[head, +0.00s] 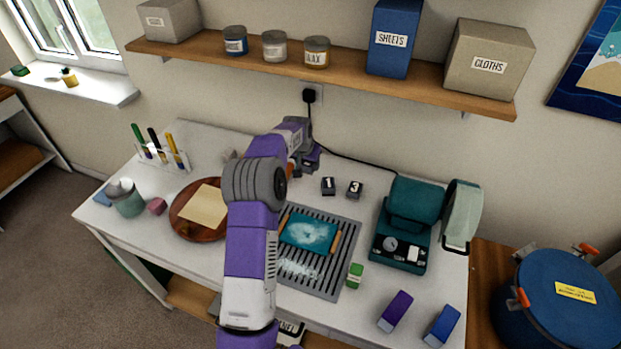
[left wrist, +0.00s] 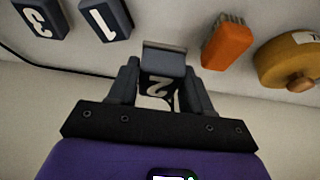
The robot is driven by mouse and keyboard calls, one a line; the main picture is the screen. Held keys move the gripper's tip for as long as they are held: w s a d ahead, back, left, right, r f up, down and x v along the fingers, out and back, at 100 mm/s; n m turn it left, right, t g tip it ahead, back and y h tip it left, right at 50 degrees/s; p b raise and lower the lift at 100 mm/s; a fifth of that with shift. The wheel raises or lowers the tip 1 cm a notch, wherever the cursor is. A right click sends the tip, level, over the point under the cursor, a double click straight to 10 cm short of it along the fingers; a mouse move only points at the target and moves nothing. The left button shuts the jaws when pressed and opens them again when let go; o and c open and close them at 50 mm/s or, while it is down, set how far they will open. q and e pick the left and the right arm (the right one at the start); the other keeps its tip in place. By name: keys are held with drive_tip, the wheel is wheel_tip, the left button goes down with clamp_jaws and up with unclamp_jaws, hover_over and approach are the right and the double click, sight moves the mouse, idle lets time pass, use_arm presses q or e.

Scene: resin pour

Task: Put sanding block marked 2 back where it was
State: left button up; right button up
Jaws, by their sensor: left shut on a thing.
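My left gripper (head: 306,160) reaches over the back of the white table in the head view. In the left wrist view it is shut on the sanding block marked 2 (left wrist: 158,90), a dark block with a pale digit. In the head view that block is hidden by my arm and gripper. The blocks marked 1 (head: 328,186) and 3 (head: 355,189) stand side by side just right of my gripper. They also show at the upper left of the wrist view, 1 (left wrist: 106,18) and 3 (left wrist: 40,17). I cannot tell whether block 2 touches the table. My right gripper is not in view.
A grey slatted grate (head: 343,250) with a teal board (head: 310,233) lies in front of the blocks. A teal machine (head: 408,228) stands to the right. An orange brush (left wrist: 227,45) and a yellow round thing (left wrist: 287,60) are near my gripper. A shelf (head: 350,68) hangs above.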

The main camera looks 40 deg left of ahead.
sight(310, 181)
use_arm(q)
drive_tip(key=shift+f+b, duration=0.3)
drive_tip(key=shift+f, duration=3.05)
drive_tip(key=shift+d, duration=0.1)
drive_tip(key=shift+f, duration=0.2)
drive_tip(key=o, duration=0.7)
drive_tip(key=shift+r, duration=0.1)
drive_tip(key=shift+r, duration=0.3)
drive_tip(key=p+v, duration=0.1)
drive_tip(key=v, duration=1)
drive_tip(key=shift+s+r, duration=0.2)
drive_tip(key=shift+r, duration=0.05)
drive_tip(key=shift+r, duration=0.1)
